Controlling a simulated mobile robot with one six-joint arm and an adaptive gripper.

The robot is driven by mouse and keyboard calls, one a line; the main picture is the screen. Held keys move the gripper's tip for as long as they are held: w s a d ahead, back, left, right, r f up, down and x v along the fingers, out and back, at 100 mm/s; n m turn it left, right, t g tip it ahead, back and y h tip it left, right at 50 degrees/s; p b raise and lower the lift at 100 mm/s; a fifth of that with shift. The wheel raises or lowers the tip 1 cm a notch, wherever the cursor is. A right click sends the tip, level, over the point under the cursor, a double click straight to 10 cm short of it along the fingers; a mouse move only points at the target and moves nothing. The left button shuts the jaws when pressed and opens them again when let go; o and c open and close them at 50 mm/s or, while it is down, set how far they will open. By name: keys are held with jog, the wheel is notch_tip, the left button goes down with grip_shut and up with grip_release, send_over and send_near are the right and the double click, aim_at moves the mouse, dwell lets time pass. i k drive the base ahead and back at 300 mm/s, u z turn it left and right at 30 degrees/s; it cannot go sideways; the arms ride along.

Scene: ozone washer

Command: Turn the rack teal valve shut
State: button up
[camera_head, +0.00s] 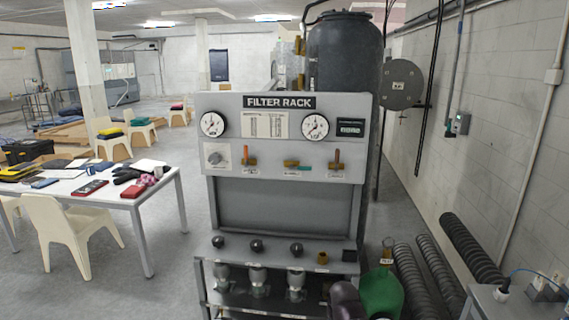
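The filter rack (283,205) stands in the middle of the view, a grey panel unit labelled "FILTER RACK". Its front panel carries a row of three small brass valves. The teal valve (298,164) is the middle one; its teal handle lies sideways, pointing right from the brass body. To its left is a valve with an upright orange handle (246,153). To its right is a valve with an upright red handle (337,157). Small labels below the valves are too small to read.
A lower shelf (285,252) juts out with several dark knobs. A green tank (381,293) and black corrugated hoses (415,280) are at lower right. A cluttered table (105,190) and chairs stand left; floor between is clear.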

aim_at(300, 168)
jog(key=k, duration=1.3)
jog(key=z, duration=0.2)
jog(key=i, duration=1.8)
jog(key=u, duration=0.45)
